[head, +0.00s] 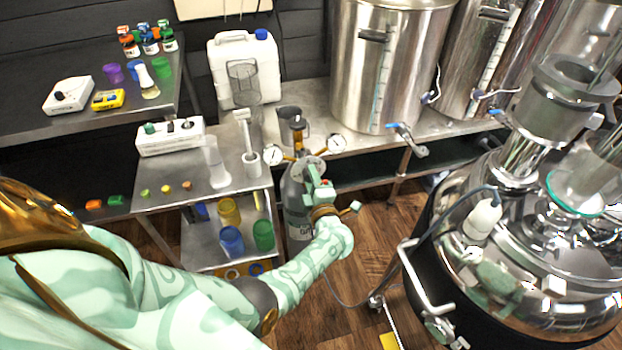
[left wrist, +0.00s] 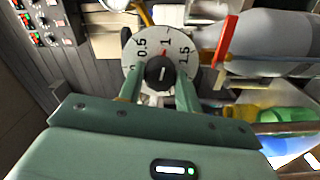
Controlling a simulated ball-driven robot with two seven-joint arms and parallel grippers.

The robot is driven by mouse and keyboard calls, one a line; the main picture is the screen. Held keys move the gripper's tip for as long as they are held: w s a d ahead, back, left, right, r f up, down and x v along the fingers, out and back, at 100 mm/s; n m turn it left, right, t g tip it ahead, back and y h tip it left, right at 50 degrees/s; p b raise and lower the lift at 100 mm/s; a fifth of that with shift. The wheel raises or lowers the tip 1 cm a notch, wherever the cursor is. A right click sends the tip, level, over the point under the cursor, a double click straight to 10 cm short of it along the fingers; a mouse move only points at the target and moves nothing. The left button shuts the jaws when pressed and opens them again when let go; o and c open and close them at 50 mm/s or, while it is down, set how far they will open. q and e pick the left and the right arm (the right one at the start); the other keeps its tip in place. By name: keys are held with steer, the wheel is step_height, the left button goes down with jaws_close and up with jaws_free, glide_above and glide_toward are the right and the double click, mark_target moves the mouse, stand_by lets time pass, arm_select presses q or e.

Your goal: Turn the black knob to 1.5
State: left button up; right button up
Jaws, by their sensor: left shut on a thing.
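The black knob (left wrist: 160,73) sits at the centre of a round pale dial (left wrist: 144,59) marked 0.5, 1 and 1.5. A red mark on the dial side of the knob points at or close to 1, with a white line across the knob's face. My left gripper (left wrist: 160,90) is shut on the knob, with one green finger on each side. In the head view my left gripper (head: 321,192) is in front of the dial (head: 311,166), which is on the grey gas cylinder (head: 297,205); the knob is hidden there. My right gripper is not in view.
Two small gauges (head: 337,144) flank the cylinder top. A steel table (head: 165,199) with a white control box (head: 170,137) and cups stands left. Steel kettles (head: 385,70) stand behind, and a large steel vessel (head: 530,240) is at right. Some wooden floor (head: 372,225) is clear.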

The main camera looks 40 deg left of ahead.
arm_select(q)
steer(key=m, duration=0.9)
steer(key=shift+d+p, duration=0.1)
steer(key=shift+p, duration=0.3)
steer(key=shift+m, duration=0.3)
steer(key=shift+f, duration=0.1)
steer(key=o, duration=1)
